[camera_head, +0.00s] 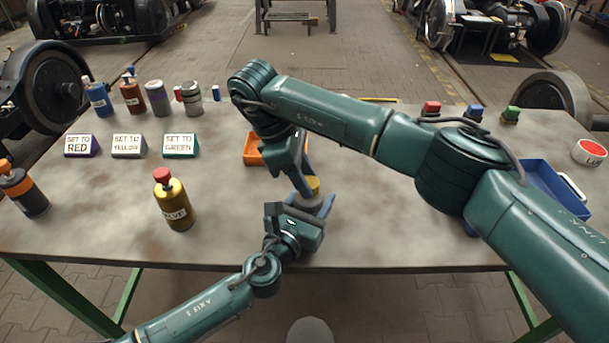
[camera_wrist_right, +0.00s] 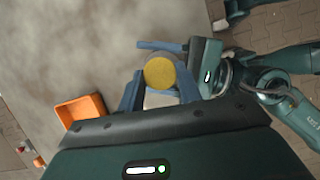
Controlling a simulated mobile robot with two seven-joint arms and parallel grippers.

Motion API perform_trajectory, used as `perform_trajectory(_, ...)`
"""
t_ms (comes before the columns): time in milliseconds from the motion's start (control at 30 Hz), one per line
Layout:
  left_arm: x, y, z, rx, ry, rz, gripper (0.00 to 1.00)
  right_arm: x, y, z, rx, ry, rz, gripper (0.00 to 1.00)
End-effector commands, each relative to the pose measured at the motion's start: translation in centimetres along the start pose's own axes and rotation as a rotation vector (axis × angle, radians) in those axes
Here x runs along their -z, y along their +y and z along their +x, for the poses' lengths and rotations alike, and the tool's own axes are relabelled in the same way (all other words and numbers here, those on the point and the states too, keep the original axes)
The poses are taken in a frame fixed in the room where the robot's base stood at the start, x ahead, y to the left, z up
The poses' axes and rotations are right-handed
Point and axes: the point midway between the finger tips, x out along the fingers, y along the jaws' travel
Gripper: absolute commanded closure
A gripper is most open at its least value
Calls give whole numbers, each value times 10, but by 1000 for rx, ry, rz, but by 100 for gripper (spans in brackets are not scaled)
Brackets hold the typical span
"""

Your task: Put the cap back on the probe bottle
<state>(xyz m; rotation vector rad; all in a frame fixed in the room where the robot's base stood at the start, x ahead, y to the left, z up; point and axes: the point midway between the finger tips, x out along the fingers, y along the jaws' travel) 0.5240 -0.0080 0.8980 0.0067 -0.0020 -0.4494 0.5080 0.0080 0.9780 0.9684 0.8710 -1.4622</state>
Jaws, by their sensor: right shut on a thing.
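The yellow cap (camera_head: 313,185) is at the middle of the table's front part. In the right wrist view it shows as a round yellow disc (camera_wrist_right: 160,73) between my blue fingers. My right gripper (camera_head: 304,178) reaches in from above and is shut on the cap. Directly below the cap is a grey bottle body (camera_head: 308,203), partly hidden by fingers; I take it as the probe bottle. I cannot tell whether cap and bottle touch. My left gripper (camera_head: 309,206) is at the bottle from the front, fingers beside it; its grip on the bottle is unclear.
An orange tray (camera_head: 252,150) lies just behind my grippers. A gold bottle with a red cap (camera_head: 174,204) stands to the left. Three sign blocks (camera_head: 129,145) and several bottles stand further left. A blue tray (camera_head: 548,180) is at the right, partly behind my arm.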

Motion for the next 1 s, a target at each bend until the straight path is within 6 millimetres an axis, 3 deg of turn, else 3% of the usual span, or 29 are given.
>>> perform_trajectory(33,1,0,0,0,2,-1,100,0,0,0,0,1,-1,86)
perform_trajectory(67,1,0,0,0,2,-1,100,0,0,0,0,1,-2,64)
perform_trajectory(367,1,0,0,0,2,-1,100,0,0,0,-1,2,-4,40)
perform_trajectory(667,1,0,0,0,2,-1,100,0,0,-4,-4,2,-5,40)
perform_trajectory(767,1,0,0,1,2,-1,100,0,0,-17,-7,2,-5,40)
perform_trajectory(1000,1,0,0,1,2,-1,100,0,1,-68,-9,0,-3,40)
